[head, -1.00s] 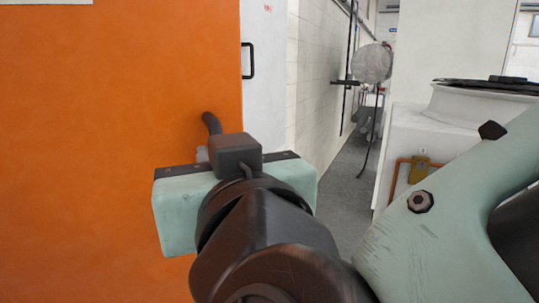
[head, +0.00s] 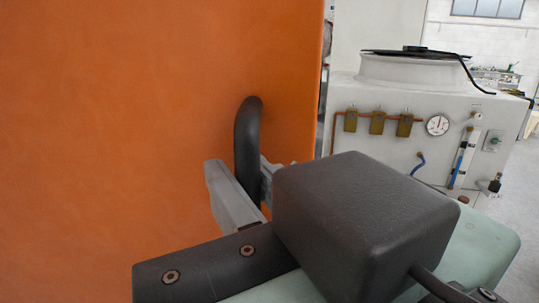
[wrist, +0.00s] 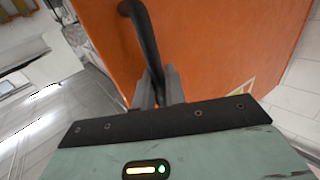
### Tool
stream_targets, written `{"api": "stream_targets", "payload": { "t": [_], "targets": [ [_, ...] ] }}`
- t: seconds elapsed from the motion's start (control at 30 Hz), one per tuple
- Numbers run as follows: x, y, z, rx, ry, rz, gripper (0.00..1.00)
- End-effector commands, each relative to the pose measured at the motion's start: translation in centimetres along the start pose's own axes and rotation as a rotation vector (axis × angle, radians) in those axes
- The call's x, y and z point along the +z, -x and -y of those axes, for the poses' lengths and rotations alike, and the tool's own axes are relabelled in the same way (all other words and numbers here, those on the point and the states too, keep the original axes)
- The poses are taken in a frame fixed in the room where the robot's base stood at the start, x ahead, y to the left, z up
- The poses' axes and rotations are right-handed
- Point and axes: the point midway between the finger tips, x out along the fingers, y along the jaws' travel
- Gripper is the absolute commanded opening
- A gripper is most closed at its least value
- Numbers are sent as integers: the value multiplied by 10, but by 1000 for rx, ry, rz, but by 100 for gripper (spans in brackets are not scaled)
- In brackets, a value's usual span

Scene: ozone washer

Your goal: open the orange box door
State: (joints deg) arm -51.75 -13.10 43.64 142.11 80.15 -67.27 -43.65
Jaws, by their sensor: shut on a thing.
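The orange box door (head: 120,120) fills the left half of the head view, with its vertical right edge in sight. Its dark, curved handle (head: 247,130) stands out near that edge. My gripper (head: 240,172) has its grey fingers on both sides of the handle and is shut on it. In the wrist view the handle (wrist: 143,32) runs down between the fingertips (wrist: 158,78), with the orange panel (wrist: 215,40) behind. The handle's lower end is hidden by my gripper. I cannot tell how far the door stands open.
A white machine (head: 400,95) with a gauge (head: 437,125), brass valves and a copper pipe stands at the right, beyond the door's edge. Grey floor (wrist: 75,108) is clear at the left of the wrist view.

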Motion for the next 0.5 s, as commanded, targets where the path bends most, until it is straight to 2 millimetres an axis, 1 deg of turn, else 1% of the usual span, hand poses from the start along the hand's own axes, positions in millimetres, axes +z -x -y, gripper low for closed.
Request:
{"api": "stream_targets", "payload": {
  "t": [0.2, 0.5],
  "targets": [
    [0, 7, 0, 23, 0, 0, 0],
    [0, 8, 0, 25, -1, 0, 0]
  ]
}}
